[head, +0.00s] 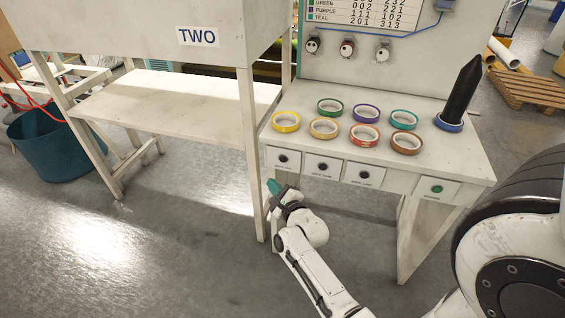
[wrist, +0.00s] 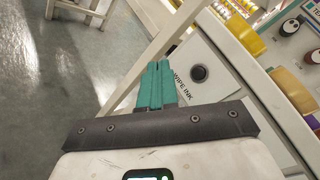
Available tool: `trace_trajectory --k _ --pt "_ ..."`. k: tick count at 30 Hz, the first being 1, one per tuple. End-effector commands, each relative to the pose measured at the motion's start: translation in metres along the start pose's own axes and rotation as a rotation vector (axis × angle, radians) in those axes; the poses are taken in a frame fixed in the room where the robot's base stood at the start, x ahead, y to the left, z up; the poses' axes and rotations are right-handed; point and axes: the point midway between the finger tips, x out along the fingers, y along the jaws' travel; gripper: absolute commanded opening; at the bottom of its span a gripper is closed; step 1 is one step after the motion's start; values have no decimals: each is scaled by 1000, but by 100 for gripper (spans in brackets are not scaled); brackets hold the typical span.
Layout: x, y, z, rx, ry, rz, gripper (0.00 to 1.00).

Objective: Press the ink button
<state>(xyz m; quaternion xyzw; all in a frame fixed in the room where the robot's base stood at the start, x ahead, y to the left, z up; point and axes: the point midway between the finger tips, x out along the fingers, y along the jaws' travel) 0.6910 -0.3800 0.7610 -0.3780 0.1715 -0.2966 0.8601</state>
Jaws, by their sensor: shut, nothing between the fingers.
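A row of buttons runs along the front panel of the white workbench (head: 400,181). The leftmost black button (head: 283,158) also shows in the wrist view (wrist: 199,73), where the label beside it seems to read "WIPE INK". To its right are a second black button (head: 322,166), a third black button (head: 364,174) and a green button (head: 437,189). Their labels are too small to read surely. My gripper (head: 272,186) has teal fingers, shut and empty, just below and left of the leftmost button. In the wrist view the fingers (wrist: 155,72) are left of that button, not visibly touching it.
Several coloured tape rolls, such as a yellow one (head: 286,122), lie on the bench top. A black cone (head: 460,92) stands at the right in a blue roll (head: 448,123). A white table leg (head: 250,150) stands close to my gripper. Open floor lies at the left.

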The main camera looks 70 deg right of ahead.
Motion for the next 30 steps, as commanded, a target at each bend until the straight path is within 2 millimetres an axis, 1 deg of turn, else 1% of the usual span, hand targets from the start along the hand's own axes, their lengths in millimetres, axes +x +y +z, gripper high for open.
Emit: trace_trajectory --k 2,8,30 --pt "4 2 -6 0 -2 -2 0" --pt "14 -4 -13 -1 -3 -2 0" --pt "55 -38 -41 -1 0 -2 0"
